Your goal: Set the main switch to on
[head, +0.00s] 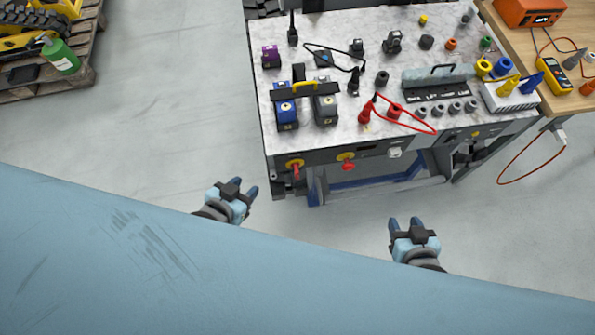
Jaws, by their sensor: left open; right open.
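Two red rotary handles on yellow plates sit on the front panel of the workbench (300,60). The left red handle (296,170) points down; the right red handle (347,165) lies closer to sideways. I cannot tell which is the main switch, and no labels are readable. My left gripper (244,187) is open and empty, in front of the bench, left of and below the left handle in the picture. My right gripper (405,222) is open and empty, to the right of and below both handles. Neither gripper touches the bench.
A pale knob (394,152) is on the same panel. The bench top holds battery-like blocks, several terminals and red and black cables. A wooden table (570,30) with a yellow meter (553,76) stands at right. A pallet is at upper left. Floor at left is clear.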

